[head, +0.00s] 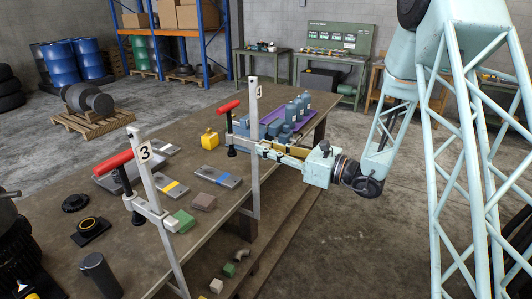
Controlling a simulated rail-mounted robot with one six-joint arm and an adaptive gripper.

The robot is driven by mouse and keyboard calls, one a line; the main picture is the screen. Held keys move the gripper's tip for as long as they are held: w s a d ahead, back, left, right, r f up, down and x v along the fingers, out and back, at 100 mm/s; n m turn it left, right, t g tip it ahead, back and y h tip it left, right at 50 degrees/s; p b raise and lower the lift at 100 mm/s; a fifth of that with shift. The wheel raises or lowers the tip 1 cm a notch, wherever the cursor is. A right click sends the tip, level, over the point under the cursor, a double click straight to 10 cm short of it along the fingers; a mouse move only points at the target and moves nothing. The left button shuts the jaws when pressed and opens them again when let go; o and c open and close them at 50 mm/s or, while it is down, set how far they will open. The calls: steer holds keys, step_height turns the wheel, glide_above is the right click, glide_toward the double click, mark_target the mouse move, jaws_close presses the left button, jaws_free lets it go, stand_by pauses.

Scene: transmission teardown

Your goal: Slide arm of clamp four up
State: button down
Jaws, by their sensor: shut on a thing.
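Clamp four (254,110) stands upright at the right edge of the workbench, with a "4" label near the top of its bar. Its sliding arm (241,143) sits partway up the bar, below the label. A red handle (229,106) and a dark screw with a pad stand at the arm's left end, above the bench top. My gripper (264,150) reaches in from the right and is shut on the arm of clamp four, close to the bar. The fingers partly hide the contact.
Clamp three (158,205) stands nearer on the same bench edge, also with a red handle. The workbench (190,112) holds a yellow block (209,140), flat grey parts and blue-grey parts on a purple mat (268,116). Loose blocks lie on the lower step.

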steer(key=shift+r, duration=0.15)
steer(key=c, duration=2.6)
jaws_free()
steer(key=shift+s+d, duration=0.1)
steer(key=shift+d, duration=0.1)
steer(key=v, duration=1.1)
steer(key=shift+s+d, duration=0.15)
steer(key=shift+d, duration=0.1)
